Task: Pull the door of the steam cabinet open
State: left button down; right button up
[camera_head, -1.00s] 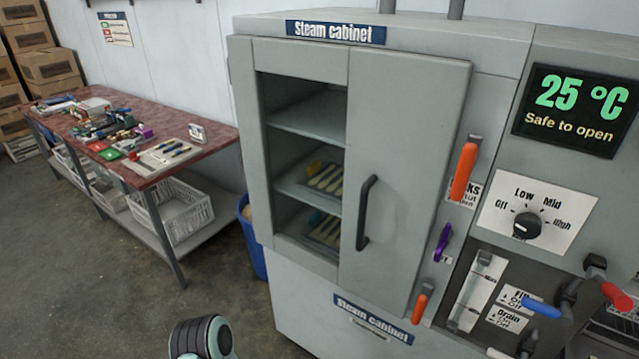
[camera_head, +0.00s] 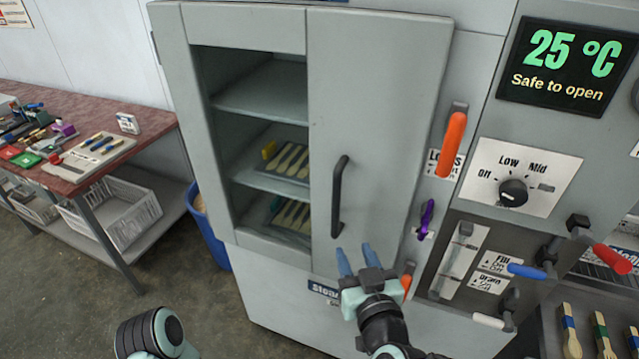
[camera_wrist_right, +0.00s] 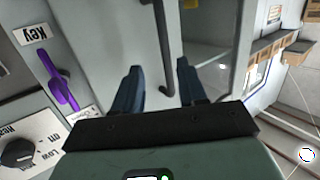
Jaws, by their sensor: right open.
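My right gripper (camera_head: 357,256) is open, with blue fingers pointing up at the door just below and right of the handle. In the right wrist view, the handle (camera_wrist_right: 162,45) lies between the two spread fingers (camera_wrist_right: 157,72) in the picture; contact is not visible. My left gripper is out of view; only part of my left arm shows.
An orange lever (camera_head: 454,138) and a purple key (camera_head: 426,219) are right of the door. The display (camera_head: 566,75) reads 25 °C, "Safe to open". A blue bin (camera_head: 207,230) and a red-topped table (camera_head: 150,140) stand left. The floor before the cabinet's left is free.

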jog(key=t, duration=0.1)
send_near(338, 194)
jog(key=s, duration=0.2)
jog(key=x, duration=0.8)
jog(key=p+x, duration=0.1)
jog(key=x, duration=0.3)
jog(key=shift+w+d, duration=0.15)
jog(key=shift+w, duration=0.3)
grip_shut()
